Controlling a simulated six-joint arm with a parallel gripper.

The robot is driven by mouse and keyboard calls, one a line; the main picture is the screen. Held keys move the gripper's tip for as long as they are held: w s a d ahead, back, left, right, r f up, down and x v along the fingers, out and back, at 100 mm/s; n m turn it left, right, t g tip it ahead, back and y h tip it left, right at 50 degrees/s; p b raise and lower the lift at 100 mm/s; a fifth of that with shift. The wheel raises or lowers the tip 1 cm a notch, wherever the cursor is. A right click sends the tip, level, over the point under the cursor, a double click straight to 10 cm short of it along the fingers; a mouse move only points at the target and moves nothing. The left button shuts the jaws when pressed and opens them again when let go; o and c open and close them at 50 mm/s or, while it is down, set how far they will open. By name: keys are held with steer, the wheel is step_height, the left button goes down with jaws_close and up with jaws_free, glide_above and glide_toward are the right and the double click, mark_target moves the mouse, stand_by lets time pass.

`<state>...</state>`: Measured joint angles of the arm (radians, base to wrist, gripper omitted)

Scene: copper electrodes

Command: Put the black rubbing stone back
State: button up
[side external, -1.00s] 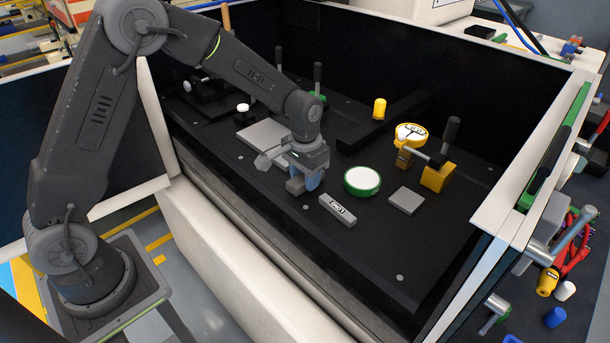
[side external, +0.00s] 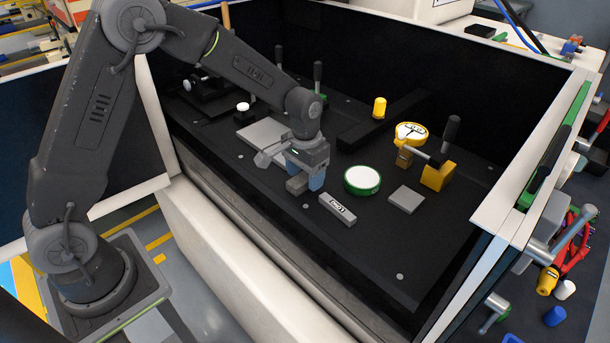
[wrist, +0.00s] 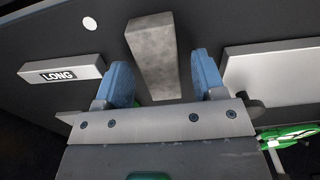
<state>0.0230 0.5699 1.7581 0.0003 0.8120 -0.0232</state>
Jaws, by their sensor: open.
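A dark grey stone block (wrist: 152,50), the likely rubbing stone though greyer than black, lies between the fingers in the wrist view. In the side view the block (side external: 297,185) shows at the blue fingertips, low over the black floor. My gripper (wrist: 163,78) is open, with a blue finger on each side of the block and gaps visible. In the side view my gripper (side external: 311,177) is at the front of the black box. I cannot tell whether the block rests on the floor. Part of it is hidden by the gripper.
A grey bar marked LONG (side external: 338,209) lies just right of the block. A grey plate (side external: 265,137) lies behind left. A green-rimmed white disc (side external: 362,180), a small grey square (side external: 406,199) and a yellow dial gauge (side external: 411,134) stand to the right. The front right floor is clear.

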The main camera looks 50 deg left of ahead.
mark_target(305, 177)
step_height(305, 177, up, 11)
steer(key=s+r+t, duration=0.3)
steer(key=s+r, duration=0.6)
steer(key=s, duration=0.4)
steer(key=s+a+f+t, duration=0.1)
steer(key=s+t, duration=0.1)
steer(key=s, duration=0.9)
steer(key=shift+s+t, duration=0.2)
steer(key=shift+t, duration=0.1)
